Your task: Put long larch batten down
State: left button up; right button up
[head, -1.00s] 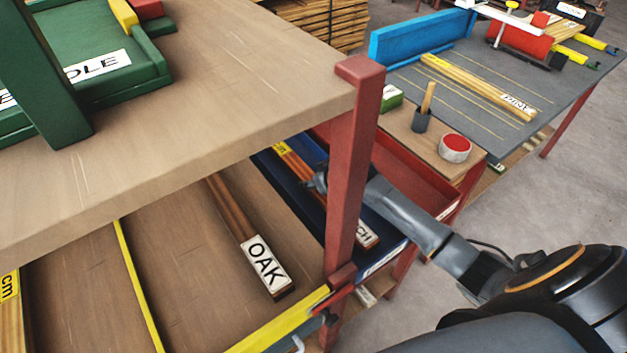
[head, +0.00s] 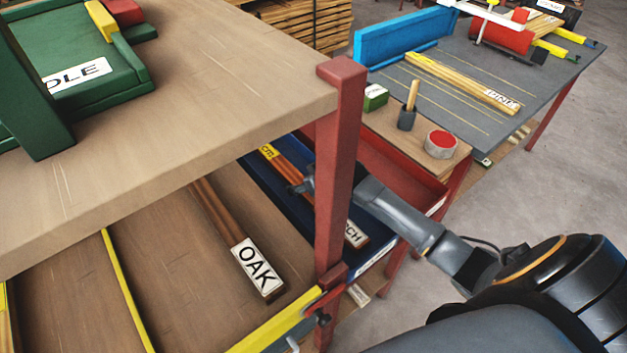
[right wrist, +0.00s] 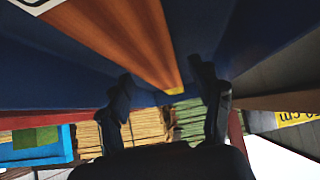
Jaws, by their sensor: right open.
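The larch batten (head: 285,167) is reddish brown, with a yellow cm label near its far end and a white label ending in "CH" at its near end. It lies in the blue tray (head: 272,188) on the lower level, behind the red post, which hides its middle. My right gripper (head: 300,187) is at the batten, partly hidden by the post. In the right wrist view the batten (right wrist: 135,40) lies between the two open fingers (right wrist: 165,98) in the picture; I cannot tell whether they touch it. My left gripper is not in view.
The red post (head: 340,150) and the overhanging wooden top (head: 220,80) stand close to my right arm. An oak batten (head: 215,205) lies in the compartment to the left. A side shelf holds a red tin (head: 441,144) and a dark cup (head: 406,119).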

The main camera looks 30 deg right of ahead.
jog(key=v, duration=1.1)
jog(key=shift+r, duration=0.1)
